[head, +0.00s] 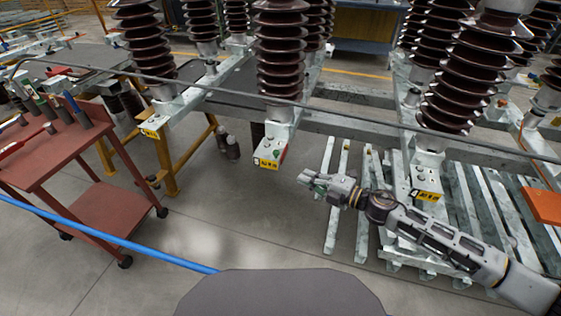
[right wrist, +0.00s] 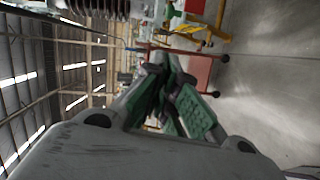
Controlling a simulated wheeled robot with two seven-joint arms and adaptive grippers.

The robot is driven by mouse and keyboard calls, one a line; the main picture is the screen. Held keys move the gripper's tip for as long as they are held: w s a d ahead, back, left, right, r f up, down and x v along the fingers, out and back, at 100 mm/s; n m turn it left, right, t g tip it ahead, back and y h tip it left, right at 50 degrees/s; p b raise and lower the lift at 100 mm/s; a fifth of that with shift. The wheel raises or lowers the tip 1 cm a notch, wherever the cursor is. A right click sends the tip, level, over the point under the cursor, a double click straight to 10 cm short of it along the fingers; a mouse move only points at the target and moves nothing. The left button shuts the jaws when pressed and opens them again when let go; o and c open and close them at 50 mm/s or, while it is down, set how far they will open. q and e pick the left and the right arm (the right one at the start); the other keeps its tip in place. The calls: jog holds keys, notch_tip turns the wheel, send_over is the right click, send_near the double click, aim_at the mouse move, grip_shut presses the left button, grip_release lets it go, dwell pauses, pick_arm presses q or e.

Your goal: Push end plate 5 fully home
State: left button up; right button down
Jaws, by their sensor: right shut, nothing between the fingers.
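The middle plate with a yellow label (head: 266,163), which appears to read 5, is on the end of the grey beam below a brown ribbed insulator (head: 281,50). A small red and green detail shows on the side of this end block. My right gripper (head: 305,179) is shut and empty, to the right of and slightly lower than that plate in the head view, with a gap between them in the picture. Its green-padded fingers also show in the right wrist view (right wrist: 168,92). Whether the plate is fully seated cannot be told. My left gripper is not in view.
Similar labelled ends stand at the left (head: 150,133) and right (head: 427,195). A red tool trolley (head: 50,160) is at the left. A dark cable (head: 350,115) crosses above the beam ends, and a blue line (head: 120,244) crosses lower left. Floor in the middle is clear.

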jog(key=shift+a, duration=0.1)
dwell(0.3)
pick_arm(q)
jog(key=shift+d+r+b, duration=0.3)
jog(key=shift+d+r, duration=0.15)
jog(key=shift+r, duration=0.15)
pick_arm(e)
jog(key=w+d+x, duration=0.1)
jog(key=w+x, duration=0.1)
jog(key=x, duration=1)
jog(key=shift+w+f, duration=0.25)
jog(key=shift+w, duration=0.15)
